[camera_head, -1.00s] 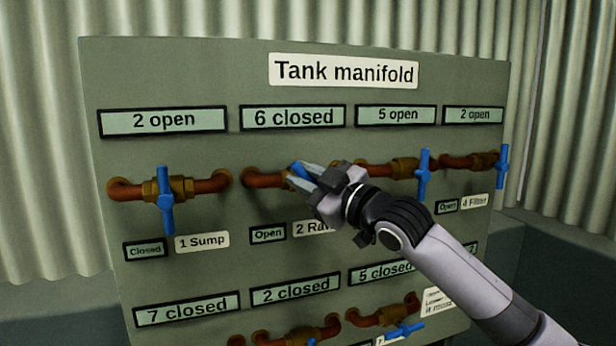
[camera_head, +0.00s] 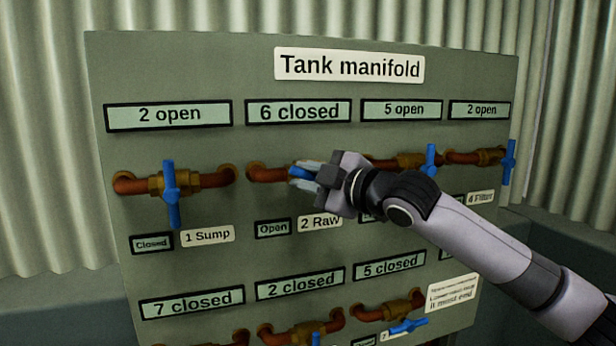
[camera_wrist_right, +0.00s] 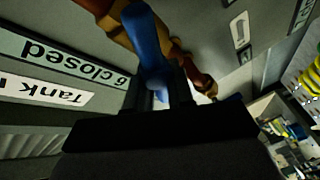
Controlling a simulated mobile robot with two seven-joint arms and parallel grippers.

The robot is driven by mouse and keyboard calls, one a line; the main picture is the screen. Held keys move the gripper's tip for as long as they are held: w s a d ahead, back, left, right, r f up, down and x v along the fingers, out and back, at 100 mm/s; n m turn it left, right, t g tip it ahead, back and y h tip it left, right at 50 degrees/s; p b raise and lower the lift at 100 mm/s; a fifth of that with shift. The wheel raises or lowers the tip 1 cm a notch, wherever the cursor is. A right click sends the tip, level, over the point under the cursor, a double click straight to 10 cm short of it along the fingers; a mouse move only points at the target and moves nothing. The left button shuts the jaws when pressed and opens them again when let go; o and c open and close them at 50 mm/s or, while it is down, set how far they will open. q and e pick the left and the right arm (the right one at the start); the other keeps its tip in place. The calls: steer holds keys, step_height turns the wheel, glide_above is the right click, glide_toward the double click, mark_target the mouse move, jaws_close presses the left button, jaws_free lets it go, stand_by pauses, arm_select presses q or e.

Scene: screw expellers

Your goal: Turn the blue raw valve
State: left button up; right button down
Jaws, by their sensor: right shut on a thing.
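The blue handle of the 2 Raw valve (camera_head: 298,172) shows between my right gripper's fingertips in the head view, on a copper pipe (camera_head: 265,174) of the panel. In the right wrist view the blue handle (camera_wrist_right: 148,45) rises large from between the dark fingers. My right gripper (camera_head: 308,178) is shut on this handle and hides much of the valve body. The label reads "2 Raw" (camera_head: 320,222), the small display beside it "Open" (camera_head: 272,228), and the display above "6 closed" (camera_head: 298,111). My left gripper is not in view.
The Tank manifold panel (camera_head: 440,82) carries other blue-handled valves: 1 Sump (camera_head: 171,190) to the left, one (camera_head: 431,160) just right of my gripper, and one (camera_head: 509,160) near the right edge. A lower row of valves sits beneath.

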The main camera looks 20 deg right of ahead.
steer(key=c, duration=1.1)
jaws_free()
steer(key=b+v, duration=0.2)
steer(key=v, duration=0.5)
steer(key=shift+s, duration=0.1)
steer(key=shift+s, duration=0.1)
steer(key=s+b, duration=0.1)
steer(key=s, duration=0.6)
steer(key=shift+s+d, duration=0.15)
steer(key=shift+s, duration=0.25)
steer(key=shift+f, duration=0.1)
